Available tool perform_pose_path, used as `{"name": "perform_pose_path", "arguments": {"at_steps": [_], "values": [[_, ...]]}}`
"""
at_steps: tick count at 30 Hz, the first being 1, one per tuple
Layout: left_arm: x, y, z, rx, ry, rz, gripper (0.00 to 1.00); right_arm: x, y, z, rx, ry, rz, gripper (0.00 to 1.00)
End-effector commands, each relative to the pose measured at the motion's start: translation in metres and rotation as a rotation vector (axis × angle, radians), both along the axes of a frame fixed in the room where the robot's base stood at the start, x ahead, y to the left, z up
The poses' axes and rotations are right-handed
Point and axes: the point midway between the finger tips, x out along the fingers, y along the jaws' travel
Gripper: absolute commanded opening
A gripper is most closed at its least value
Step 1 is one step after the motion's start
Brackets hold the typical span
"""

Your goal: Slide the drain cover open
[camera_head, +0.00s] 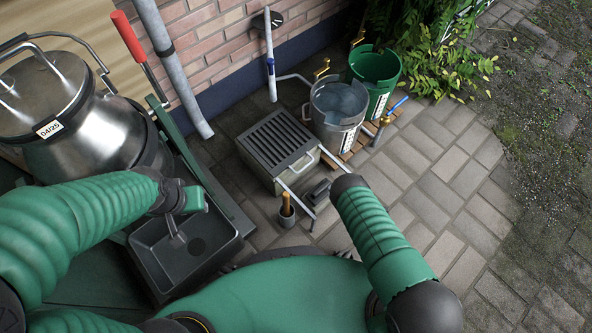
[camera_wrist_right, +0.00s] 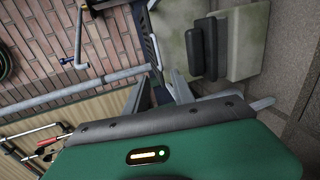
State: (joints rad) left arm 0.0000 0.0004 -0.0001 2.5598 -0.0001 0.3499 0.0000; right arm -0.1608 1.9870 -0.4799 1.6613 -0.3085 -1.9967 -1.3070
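The drain cover looks to be the dark slatted grate (camera_head: 277,140) on top of a grey box (camera_head: 262,172) on the paving. A pale handle (camera_head: 301,163) is on its near right edge. The cover lies flat on the box. Two thin rails (camera_head: 297,198) reach out from the box's near side. My right gripper (camera_head: 318,191) is low between these rails, near the handle and apparently apart from it.
A metal churn (camera_head: 105,140) stands at the left beside the black tray (camera_head: 155,270). A small pot with a wooden handle (camera_head: 286,213) is near the rails. Paving at right is clear.

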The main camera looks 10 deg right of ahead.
Motion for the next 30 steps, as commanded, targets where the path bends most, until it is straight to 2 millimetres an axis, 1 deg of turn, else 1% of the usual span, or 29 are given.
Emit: {"name": "perform_pose_path", "arguments": {"at_steps": [2,5,8,15,18,21,25,30], "values": [[0.0,0.0,-0.003,0.0,-0.001,0.0,0.36,0.001,0.003,-0.002,0.001,-0.007,0.01,0.3],[0.0,0.0,-0.011,0.0,-0.001,0.0,0.36,0.012,0.01,-0.006,0.002,-0.009,0.009,0.3],[0.0,0.0,-0.025,0.0,-0.001,0.0,0.36,0.032,0.023,-0.014,0.001,-0.009,0.008,0.3],[0.0,0.0,-0.061,0.0,0.0,0.0,0.36,0.084,0.058,-0.029,0.001,-0.009,0.007,0.3],[0.0,0.0,-0.075,0.0,0.0,0.0,0.36,0.104,0.071,-0.034,0.002,-0.007,0.007,0.3],[0.0,-0.001,-0.085,0.0,0.0,0.0,0.36,0.119,0.082,-0.037,0.001,-0.005,0.007,0.3],[-0.001,-0.001,-0.091,0.0,0.0,0.0,0.36,0.132,0.089,-0.038,0.002,-0.003,0.004,0.3],[0.0,-0.001,-0.09,0.0,0.0,0.0,0.36,0.135,0.092,-0.036,0.001,-0.002,0.003,0.3]]}}
